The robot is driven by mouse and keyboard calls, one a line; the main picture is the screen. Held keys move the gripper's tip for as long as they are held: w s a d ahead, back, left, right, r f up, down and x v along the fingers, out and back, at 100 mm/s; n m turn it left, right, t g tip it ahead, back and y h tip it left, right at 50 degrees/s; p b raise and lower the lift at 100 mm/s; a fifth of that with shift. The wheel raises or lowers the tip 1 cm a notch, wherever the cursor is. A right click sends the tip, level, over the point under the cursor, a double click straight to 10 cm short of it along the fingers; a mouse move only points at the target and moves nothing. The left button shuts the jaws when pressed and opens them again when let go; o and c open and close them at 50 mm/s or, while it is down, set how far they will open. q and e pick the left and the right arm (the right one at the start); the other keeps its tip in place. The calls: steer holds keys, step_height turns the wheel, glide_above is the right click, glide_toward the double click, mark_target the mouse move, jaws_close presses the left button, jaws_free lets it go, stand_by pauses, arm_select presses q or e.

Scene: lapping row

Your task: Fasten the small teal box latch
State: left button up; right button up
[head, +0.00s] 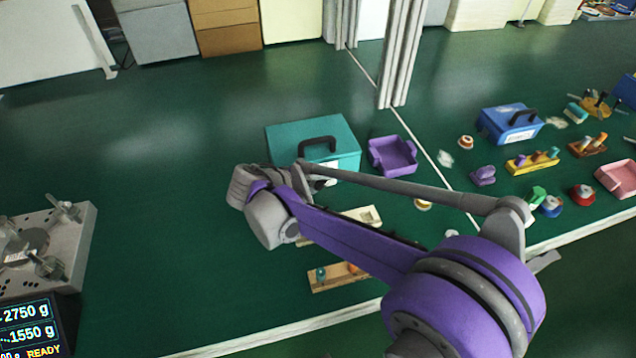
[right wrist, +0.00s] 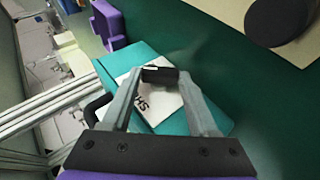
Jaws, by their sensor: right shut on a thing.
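The small teal box (head: 290,135) stands lid down on the green surface, its black carry handle on top. My right gripper (head: 322,181) is at its front side, partly hidden by my own wrist in the head view. In the right wrist view the two grey fingers are closed on a small dark latch piece (right wrist: 160,74) at the teal box, beside a white label with dark lettering. Whether the latch is fastened cannot be told. My left gripper is not in view.
A purple bin (head: 393,156) stands right of the teal box. A blue box (head: 510,125) and several small parts lie farther right. Wooden trays (head: 335,277) lie in front. A metal fixture (head: 70,240) and a readout (head: 30,325) are at the left. The left middle is clear.

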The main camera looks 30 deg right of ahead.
steer(key=h+b, duration=0.1)
steer(key=h, duration=0.1)
steer(key=f+n+h+b, duration=0.1)
steer(key=h, duration=0.1)
steer(key=shift+w+a+f+b, duration=0.1)
steer(key=shift+a+b, duration=0.2)
steer(key=shift+f+n+h+b, duration=0.15)
steer(key=shift+n+h+b, duration=0.25)
steer(key=shift+h+b, duration=0.65)
steer(key=shift+h, duration=0.25)
steer(key=o, duration=1.4)
